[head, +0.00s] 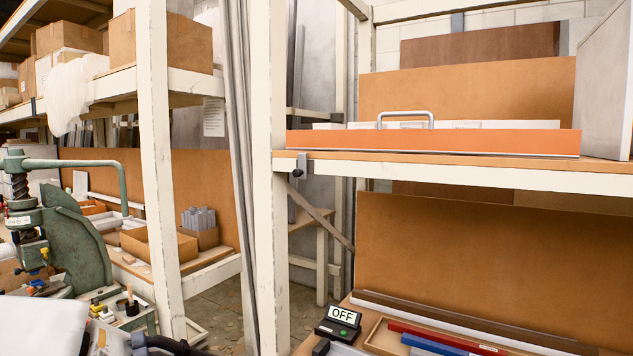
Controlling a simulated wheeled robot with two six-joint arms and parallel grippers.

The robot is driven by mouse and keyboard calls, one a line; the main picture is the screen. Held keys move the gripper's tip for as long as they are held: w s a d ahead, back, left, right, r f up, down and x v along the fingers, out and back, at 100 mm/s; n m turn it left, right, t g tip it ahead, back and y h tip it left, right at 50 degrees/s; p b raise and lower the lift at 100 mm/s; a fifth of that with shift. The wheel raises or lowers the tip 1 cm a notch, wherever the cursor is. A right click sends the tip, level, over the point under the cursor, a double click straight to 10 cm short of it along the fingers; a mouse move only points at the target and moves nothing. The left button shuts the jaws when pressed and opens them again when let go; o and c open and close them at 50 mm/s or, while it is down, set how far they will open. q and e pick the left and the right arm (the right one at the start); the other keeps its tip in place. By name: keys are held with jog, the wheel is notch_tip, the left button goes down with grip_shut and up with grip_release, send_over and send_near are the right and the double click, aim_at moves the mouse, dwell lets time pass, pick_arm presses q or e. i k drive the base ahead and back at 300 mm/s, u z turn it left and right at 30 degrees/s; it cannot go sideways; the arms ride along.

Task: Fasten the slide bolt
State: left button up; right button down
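A small grey metal fitting (302,162) with a dark round knob (297,173) sits at the left end of the upper right shelf, by the white post. It may be the slide bolt. It is too small to tell how its bolt stands. Right beside it, a long orange panel (430,141) lies along the shelf's front edge. A grey metal handle (405,114) stands up behind the panel. A white rounded part at the lower left edge looks like my own arm.
The white post (268,200) stands just left of the fitting. A green fly press (75,235) stands at the left. Below the shelf are a box reading OFF (340,322) and a wooden tray (375,338) with red and blue bars. Space before the shelf looks clear.

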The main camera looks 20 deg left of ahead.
aim_at(301, 172)
jog(key=z, duration=0.05)
jog(key=k, duration=0.65)
jog(key=i, duration=1.3)
jog(key=u, duration=0.8)
